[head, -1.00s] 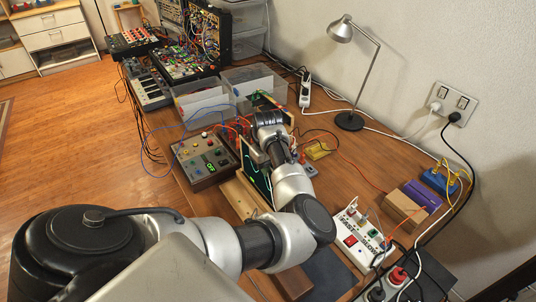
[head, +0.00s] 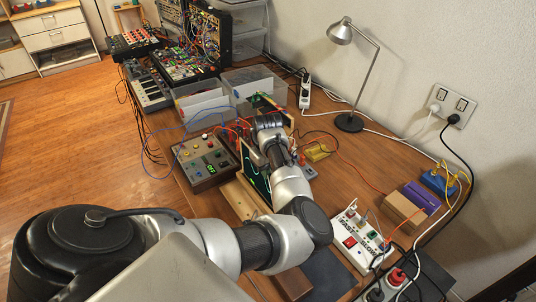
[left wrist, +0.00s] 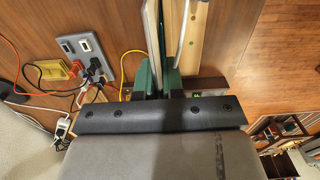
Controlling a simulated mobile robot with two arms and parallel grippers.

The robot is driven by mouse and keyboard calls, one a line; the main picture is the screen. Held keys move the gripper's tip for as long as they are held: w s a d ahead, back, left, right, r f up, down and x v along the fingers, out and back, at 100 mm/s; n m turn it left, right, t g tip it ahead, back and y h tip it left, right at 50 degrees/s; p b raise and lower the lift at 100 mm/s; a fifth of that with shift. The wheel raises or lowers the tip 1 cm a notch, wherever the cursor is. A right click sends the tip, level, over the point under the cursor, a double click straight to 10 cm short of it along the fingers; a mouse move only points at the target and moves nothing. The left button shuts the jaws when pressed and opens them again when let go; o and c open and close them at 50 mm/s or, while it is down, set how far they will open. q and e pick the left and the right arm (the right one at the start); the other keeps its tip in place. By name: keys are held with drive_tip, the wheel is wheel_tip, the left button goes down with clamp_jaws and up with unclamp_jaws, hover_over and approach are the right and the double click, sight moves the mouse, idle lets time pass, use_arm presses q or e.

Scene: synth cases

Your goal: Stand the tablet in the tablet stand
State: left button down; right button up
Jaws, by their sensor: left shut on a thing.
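My left gripper (left wrist: 159,82) is shut on a thin upright slab, which I take to be the tablet (left wrist: 151,38). In the left wrist view the slab is seen edge-on, pale on one side, between the green fingers. In the head view its dark, green-marked face (head: 252,166) shows beside my wrist, which hides part of it. A light wooden piece, apparently the tablet stand (left wrist: 198,38), lies close beside the slab. It also shows below the slab in the head view (head: 238,199). I cannot tell whether the slab's lower edge touches it. My right gripper is not in view.
A control box (head: 203,160) with knobs stands left of the slab. A lamp (head: 350,121) stands behind. Loose cables cross the bench (head: 335,190).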

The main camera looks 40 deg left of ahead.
use_arm(q)
drive_tip(key=shift+r+p, duration=0.1)
drive_tip(key=shift+p, duration=0.35)
idle(0.4)
drive_tip(key=shift+f, duration=0.55)
drive_tip(key=shift+f+b, duration=1.2)
drive_tip(key=shift+f, duration=0.7)
drive_tip(key=c, duration=1.2)
unclamp_jaws()
drive_tip(key=shift+o, duration=0.2)
wheel_tip(320, 180, up, 11)
drive_tip(key=shift+f+b, duration=0.1)
drive_tip(key=shift+b, duration=0.6)
